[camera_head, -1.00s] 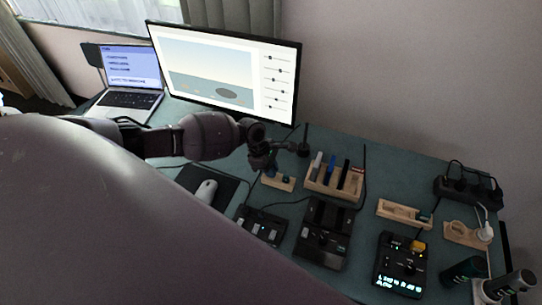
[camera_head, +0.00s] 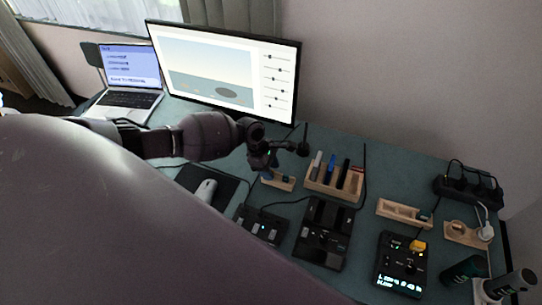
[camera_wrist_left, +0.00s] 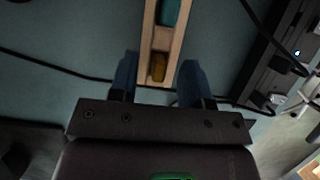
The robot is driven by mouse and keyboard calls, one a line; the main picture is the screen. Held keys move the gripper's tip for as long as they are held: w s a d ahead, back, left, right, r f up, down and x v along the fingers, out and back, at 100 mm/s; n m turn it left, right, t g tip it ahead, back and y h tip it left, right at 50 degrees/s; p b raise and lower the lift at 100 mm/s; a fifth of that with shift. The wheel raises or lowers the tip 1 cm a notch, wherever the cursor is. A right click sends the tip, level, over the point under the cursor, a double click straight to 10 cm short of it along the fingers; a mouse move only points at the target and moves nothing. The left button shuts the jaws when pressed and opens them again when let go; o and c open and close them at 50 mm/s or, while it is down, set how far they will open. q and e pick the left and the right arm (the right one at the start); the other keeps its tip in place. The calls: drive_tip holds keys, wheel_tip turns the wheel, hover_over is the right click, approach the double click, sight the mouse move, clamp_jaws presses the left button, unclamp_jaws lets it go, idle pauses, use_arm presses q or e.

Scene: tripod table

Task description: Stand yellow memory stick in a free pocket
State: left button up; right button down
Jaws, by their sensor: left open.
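A small yellow-brown piece (camera_wrist_left: 158,68), which looks like the yellow memory stick, lies in a narrow wooden tray (camera_wrist_left: 147,40) in the left wrist view. A teal piece (camera_wrist_left: 169,12) lies farther along the same tray. My left gripper (camera_wrist_left: 158,82) is open, with its fingers apart on either side of the tray's end and nothing held. In the head view my left gripper (camera_head: 262,162) hangs at the small wooden tray (camera_head: 284,184). The wooden pocket rack (camera_head: 325,188) stands just right of it, with several upright sticks. My right gripper is not visible.
Black control boxes (camera_head: 322,238) stand in front of the rack, and one at right (camera_head: 402,265) carries a yellow block (camera_head: 417,246). Another wooden tray (camera_head: 398,211) is at right. The monitor (camera_head: 225,65) stands behind. A mouse (camera_head: 204,191) lies left; cables cross the table.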

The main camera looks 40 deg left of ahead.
use_arm(q)
drive_tip(key=v, duration=1)
drive_tip(key=shift+a, duration=0.1)
drive_tip(key=w+d+r+m+t, duration=0.3)
drive_tip(key=w+m+t, duration=0.3)
drive_tip(key=m, duration=0.8)
drive_tip(key=s+d+m+t, duration=0.35)
drive_tip(key=d+m, duration=0.35)
drive_tip(key=m, duration=0.3)
drive_tip(key=s+f+y, duration=0.1)
drive_tip(key=s+f, duration=0.2)
drive_tip(key=s, duration=0.4)
drive_tip(key=s+a+f+n+y+b, duration=0.1)
drive_tip(key=s+f+y, duration=0.1)
drive_tip(key=s, duration=0.5)
drive_tip(key=s+f+n+t+y+b, duration=0.1)
drive_tip(key=s+f, duration=0.4)
drive_tip(key=s, duration=0.2)
drive_tip(key=shift+s+a, duration=0.25)
drive_tip(key=shift+s, duration=0.05)
